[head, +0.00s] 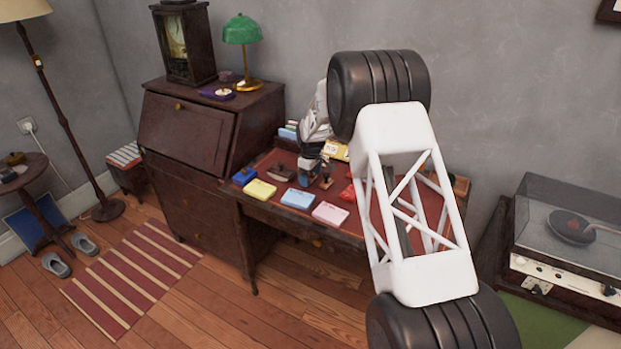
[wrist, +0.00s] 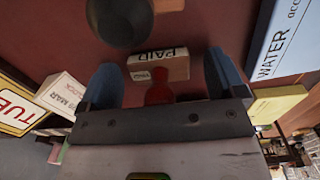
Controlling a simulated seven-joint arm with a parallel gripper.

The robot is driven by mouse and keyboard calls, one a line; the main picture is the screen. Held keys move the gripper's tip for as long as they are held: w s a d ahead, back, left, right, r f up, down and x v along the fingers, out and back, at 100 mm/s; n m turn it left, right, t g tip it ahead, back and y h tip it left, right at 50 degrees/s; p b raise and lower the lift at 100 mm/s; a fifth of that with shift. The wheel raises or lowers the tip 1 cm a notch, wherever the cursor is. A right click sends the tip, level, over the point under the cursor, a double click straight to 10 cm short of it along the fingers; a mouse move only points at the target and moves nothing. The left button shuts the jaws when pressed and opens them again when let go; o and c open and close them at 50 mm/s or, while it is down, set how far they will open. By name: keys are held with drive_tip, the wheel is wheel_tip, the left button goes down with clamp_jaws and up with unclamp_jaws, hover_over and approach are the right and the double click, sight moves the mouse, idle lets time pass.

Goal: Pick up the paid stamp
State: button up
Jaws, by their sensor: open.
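The paid stamp shows in the wrist view as a pale wooden block (wrist: 176,68) with black lettering on its side and a red handle (wrist: 158,93). My gripper (wrist: 159,66) is open, with one blue-grey finger on each side of the stamp. Gaps show between the fingers and the block, and the handle lies between the fingers near the palm. The lower end of the handle is hidden by the palm edge. In the head view I cannot clearly pick out the paid stamp among the small items on the desk.
A dark round object (wrist: 121,22) is just beyond the stamp. A WATER box (wrist: 278,45) is at right and a yellow-edged sign (wrist: 17,108) at left. On the red-topped desk (head: 277,214) lie yellow (head: 259,190), blue (head: 297,199) and pink (head: 330,213) pads. A green lamp (head: 242,32) stands behind.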

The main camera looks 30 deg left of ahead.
idle(0.3)
drive_tip(key=c, duration=1)
drive_tip(key=shift+r, duration=0.1)
drive_tip(key=shift+r, duration=1.7)
drive_tip(key=s+d, duration=0.3)
drive_tip(key=s, duration=0.1)
drive_tip(key=s+d+r, duration=0.1)
drive_tip(key=s+d, duration=0.2)
drive_tip(key=s, duration=0.1)
drive_tip(key=s+d, duration=0.4)
drive_tip(key=shift+s+r, duration=0.2)
